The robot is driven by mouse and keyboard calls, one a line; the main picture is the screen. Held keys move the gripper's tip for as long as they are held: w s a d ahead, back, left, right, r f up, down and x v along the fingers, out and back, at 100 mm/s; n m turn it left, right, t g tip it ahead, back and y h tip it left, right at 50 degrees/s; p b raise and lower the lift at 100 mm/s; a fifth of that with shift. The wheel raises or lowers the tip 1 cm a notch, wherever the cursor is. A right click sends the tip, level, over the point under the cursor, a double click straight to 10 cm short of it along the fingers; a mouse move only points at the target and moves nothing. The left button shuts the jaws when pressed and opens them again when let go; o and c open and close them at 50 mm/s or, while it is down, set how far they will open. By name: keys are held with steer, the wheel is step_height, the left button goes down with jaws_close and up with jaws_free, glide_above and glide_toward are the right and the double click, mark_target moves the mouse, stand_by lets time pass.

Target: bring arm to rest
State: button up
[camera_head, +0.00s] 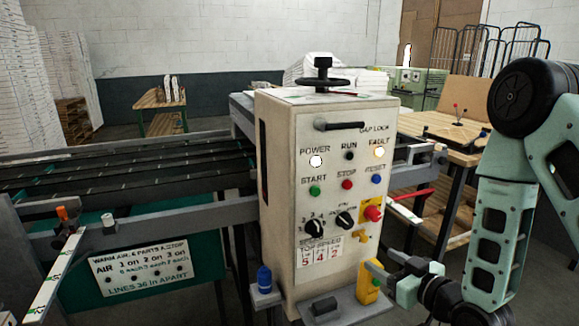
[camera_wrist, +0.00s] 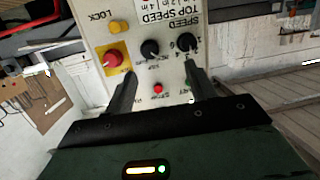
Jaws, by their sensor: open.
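My arm comes in from the right in the head view, bent, with its lower link hanging down. My gripper (camera_head: 381,260) is in front of the lower right part of a cream control box (camera_head: 280,205). In the wrist view my gripper (camera_wrist: 159,72) has its two black fingers spread apart, with nothing between them. Beyond the fingers the box's panel appears upside down, with a red knob on a yellow plate (camera_wrist: 125,46), two black dials (camera_wrist: 150,48) and a red button (camera_wrist: 158,88). I cannot tell the exact gap between fingertips and panel.
A conveyor bed (camera_head: 120,165) runs left from the box. A blue bottle (camera_head: 264,279) and a yellow block (camera_head: 368,285) are at the box's foot. A wooden workbench (camera_head: 440,125) stands behind my arm. The POWER (camera_head: 316,161) and FAULT (camera_head: 379,151) lamps are lit.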

steer(key=s+a+r+n+g+h, duration=0.2)
steer(key=s+a+r+g, duration=0.1)
steer(key=s+a+g, duration=0.6)
steer(key=s+r+g+h, duration=0.2)
steer(key=s+r, duration=0.1)
steer(key=s, duration=0.6)
steer(key=s+a+r+g+h, duration=0.1)
steer(key=s+r+g, duration=0.2)
steer(key=s, duration=0.6)
steer(key=shift+s+r+n+h, duration=0.15)
steer(key=shift+r+n+h, duration=0.15)
steer(key=shift+r+h, duration=0.1)
steer(key=shift+a, duration=0.1)
steer(key=shift+c, duration=0.4)
